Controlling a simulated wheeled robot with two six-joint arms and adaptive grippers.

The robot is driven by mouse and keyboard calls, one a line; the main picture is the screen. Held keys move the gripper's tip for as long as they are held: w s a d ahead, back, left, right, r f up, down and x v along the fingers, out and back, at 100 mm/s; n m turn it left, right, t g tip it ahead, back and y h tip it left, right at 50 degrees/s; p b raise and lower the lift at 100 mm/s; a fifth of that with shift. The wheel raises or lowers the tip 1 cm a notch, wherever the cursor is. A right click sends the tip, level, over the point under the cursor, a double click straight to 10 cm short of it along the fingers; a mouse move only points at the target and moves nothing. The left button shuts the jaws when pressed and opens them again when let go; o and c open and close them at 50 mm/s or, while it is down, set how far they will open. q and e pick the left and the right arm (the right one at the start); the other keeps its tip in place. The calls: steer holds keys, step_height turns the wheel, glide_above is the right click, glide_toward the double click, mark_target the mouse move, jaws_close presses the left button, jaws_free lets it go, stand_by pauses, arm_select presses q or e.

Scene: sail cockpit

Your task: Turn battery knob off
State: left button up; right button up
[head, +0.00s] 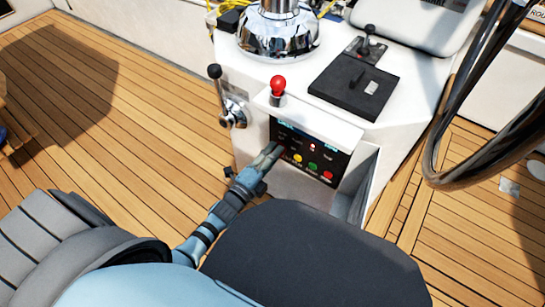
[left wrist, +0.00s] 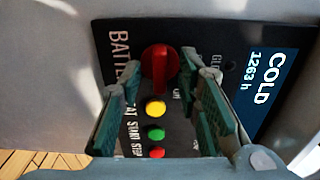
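The battery knob (left wrist: 160,68) is red and sits on the black control panel (left wrist: 225,32) under sideways "BATT" lettering, in the left wrist view. My left gripper (left wrist: 164,74) is open, its green-grey fingers on either side of the knob in that view. I cannot tell whether the fingers touch it or are still in front of it. In the head view, the left gripper (head: 272,150) reaches the left side of the panel (head: 328,150), and I cannot make out the knob there. My right gripper is not in view.
Yellow (left wrist: 155,107), green (left wrist: 154,133) and red (left wrist: 157,152) buttons lie close to the knob. The white console (head: 300,110) carries a red-topped lever (head: 278,84) above the panel and a black-handled lever (head: 218,88) at its left. Open teak deck (head: 120,120) lies left.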

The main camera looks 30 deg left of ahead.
arm_select(q)
steer(key=shift+c, duration=0.6)
jaws_close()
